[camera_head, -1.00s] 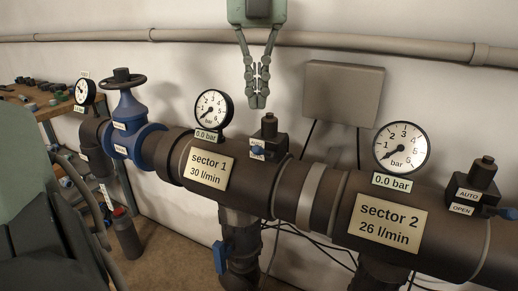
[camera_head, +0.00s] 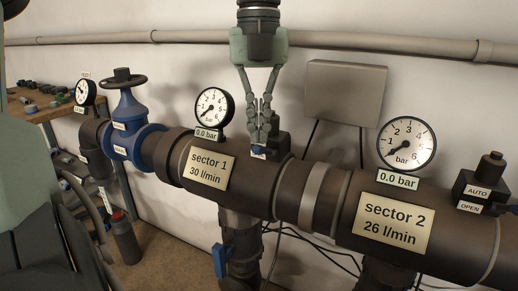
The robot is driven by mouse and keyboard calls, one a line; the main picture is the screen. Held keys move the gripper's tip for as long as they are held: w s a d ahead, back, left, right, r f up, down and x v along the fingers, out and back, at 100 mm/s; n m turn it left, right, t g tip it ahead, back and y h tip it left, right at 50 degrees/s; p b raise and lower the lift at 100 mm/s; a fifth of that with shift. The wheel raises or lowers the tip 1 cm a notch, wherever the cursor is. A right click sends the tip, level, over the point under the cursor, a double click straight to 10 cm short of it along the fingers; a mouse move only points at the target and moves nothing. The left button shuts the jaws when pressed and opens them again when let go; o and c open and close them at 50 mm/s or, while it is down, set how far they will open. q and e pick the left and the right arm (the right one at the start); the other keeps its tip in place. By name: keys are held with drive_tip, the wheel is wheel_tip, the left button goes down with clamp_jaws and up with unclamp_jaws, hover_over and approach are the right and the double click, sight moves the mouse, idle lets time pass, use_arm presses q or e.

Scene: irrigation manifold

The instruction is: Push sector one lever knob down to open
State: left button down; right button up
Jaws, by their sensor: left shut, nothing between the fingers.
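The sector 1 valve block (camera_head: 281,140) is a dark box with a cap, standing on the brown pipe behind the sector 1 label (camera_head: 208,164). A small blue lever knob (camera_head: 259,152) shows at its front left, partly hidden. My left gripper (camera_head: 258,141) reaches down from the top of the view, its fingers shut and empty. Its tips overlap the block's front just above the blue knob; I cannot tell whether they touch it. My right gripper is not in view.
The sector 1 gauge (camera_head: 214,108), reading near zero, stands close left of the gripper. A grey wall box (camera_head: 342,92) is to its right. The sector 2 gauge (camera_head: 407,145) and valve block (camera_head: 483,182) are further right. A blue handwheel valve (camera_head: 126,119) is at left.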

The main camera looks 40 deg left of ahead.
sight(259, 147)
use_arm(q)
wheel_tip(259, 147, down, 4)
drive_tip(key=b, duration=0.3)
drive_tip(key=shift+f, duration=0.25)
drive_tip(key=shift+r, duration=0.1)
drive_tip(key=shift+w+a+r, duration=0.1)
drive_tip(key=shift+a, duration=0.05)
drive_tip(key=shift+w+a+r+p, duration=0.25)
drive_tip(key=shift+w+a+p, duration=0.2)
drive_tip(key=shift+a, duration=0.05)
drive_tip(key=shift+w+a+r+p, duration=0.2)
drive_tip(key=shift+w+a+p, duration=0.2)
drive_tip(key=shift+w+a, duration=0.1)
drive_tip(key=shift+f, duration=0.1)
